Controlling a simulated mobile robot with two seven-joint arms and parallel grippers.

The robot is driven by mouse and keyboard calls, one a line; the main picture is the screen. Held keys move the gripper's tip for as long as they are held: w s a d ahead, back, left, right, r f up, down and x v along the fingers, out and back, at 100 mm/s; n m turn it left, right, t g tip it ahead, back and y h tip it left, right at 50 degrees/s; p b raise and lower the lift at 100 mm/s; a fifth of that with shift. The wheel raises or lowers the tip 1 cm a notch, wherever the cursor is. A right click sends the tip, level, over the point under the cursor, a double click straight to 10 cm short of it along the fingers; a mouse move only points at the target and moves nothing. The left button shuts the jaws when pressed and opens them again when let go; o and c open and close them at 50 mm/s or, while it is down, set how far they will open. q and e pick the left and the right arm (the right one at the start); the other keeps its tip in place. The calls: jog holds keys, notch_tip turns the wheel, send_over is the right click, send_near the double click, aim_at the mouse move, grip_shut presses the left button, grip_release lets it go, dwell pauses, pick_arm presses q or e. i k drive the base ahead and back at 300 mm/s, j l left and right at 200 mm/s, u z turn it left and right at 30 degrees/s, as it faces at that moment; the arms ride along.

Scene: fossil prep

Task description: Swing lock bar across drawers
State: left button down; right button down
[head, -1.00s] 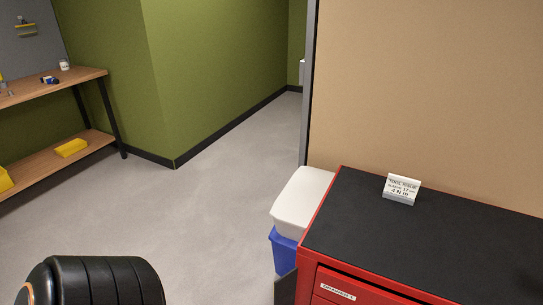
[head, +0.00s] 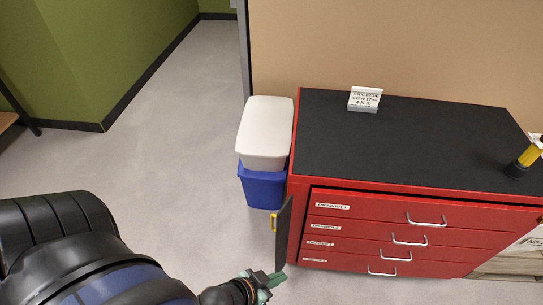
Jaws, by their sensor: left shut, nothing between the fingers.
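The red drawer cabinet (head: 297,190) has a black top and several labelled drawers (head: 380,232) with silver handles; the drawers look closed. The lock bar (head: 284,232) is a dark upright plate at the cabinet's left front edge. It is swung out to the left, clear of the drawer fronts, and has a yellow handle (head: 273,221) on its left side. My left gripper (head: 273,281) is at the lower end of the bar, below the handle. It is shut with nothing in it; I cannot tell whether it touches the bar. My right gripper is out of view.
A blue bin (head: 261,187) with a white lid (head: 266,133) stands close to the cabinet's left side. A small sign (head: 364,99) and a yellow-and-black tool (head: 525,158) are on the cabinet top. The grey floor (head: 170,130) to the left is clear.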

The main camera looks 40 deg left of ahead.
aim_at(283, 218)
jog(key=k+j+z, duration=0.15)
jog(key=j, duration=0.3)
jog(key=j+z, duration=0.1)
jog(key=j, duration=0.35)
jog(key=j+z, duration=0.1)
jog(key=j, duration=0.35)
jog(key=k+j+z, duration=0.1)
jog(key=j, duration=0.35)
jog(key=k+j, duration=0.3)
jog(key=k, duration=0.15)
